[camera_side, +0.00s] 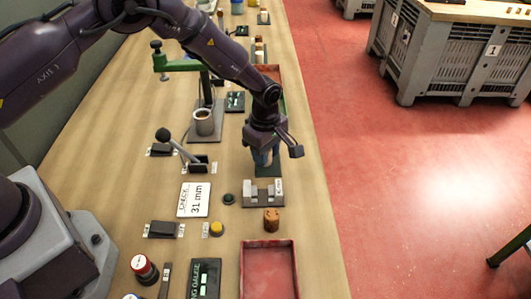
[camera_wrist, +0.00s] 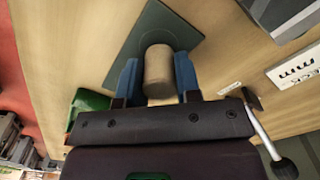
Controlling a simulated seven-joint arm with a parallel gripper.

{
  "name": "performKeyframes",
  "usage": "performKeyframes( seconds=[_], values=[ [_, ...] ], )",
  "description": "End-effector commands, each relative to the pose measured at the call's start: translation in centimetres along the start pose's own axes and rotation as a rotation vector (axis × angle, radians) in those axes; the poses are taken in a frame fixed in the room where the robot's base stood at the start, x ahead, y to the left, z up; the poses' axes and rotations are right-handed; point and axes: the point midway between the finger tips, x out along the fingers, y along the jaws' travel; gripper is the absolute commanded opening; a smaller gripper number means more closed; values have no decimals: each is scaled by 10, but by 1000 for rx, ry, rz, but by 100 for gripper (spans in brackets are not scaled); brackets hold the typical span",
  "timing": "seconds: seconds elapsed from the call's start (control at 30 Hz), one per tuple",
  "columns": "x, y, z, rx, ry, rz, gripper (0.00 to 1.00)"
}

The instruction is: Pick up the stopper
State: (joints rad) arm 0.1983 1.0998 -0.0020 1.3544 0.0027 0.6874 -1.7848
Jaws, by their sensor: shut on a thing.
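A tan cork stopper (camera_wrist: 158,82) sits between the two blue fingers of my gripper (camera_wrist: 158,68) in the wrist view, with a finger against each side. My gripper is shut on it. Behind the stopper is a dark green square plate (camera_wrist: 150,22) on the wooden table; whether the stopper touches it I cannot tell. In the side view my gripper (camera_side: 266,158) points down over this plate (camera_side: 263,189), and the held stopper is mostly hidden by the fingers.
A grey metal fixture (camera_side: 262,199) stands between the plate and the second stopper. A red tray (camera_side: 269,272) lies at the front. A lever device (camera_side: 185,155), a "CHECK 31 mm" card (camera_side: 194,200) and a green-armed stand with a grey cup (camera_side: 204,127) are to the left.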

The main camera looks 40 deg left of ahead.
Motion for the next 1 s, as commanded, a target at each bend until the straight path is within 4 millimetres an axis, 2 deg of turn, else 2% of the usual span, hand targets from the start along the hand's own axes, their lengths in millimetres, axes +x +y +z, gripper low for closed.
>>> performKeyframes(
  seconds=[0.17,0.27,0.57,0.8,1.0],
  values=[
    [-17,0,0,0,0,2,10],
    [-34,-2,0,1,0,3,10],
    [-95,-55,-12,-1,-1,2,10],
    [-115,-105,-22,0,0,2,10],
    [-125,-130,-28,-2,0,0,10]
  ],
)
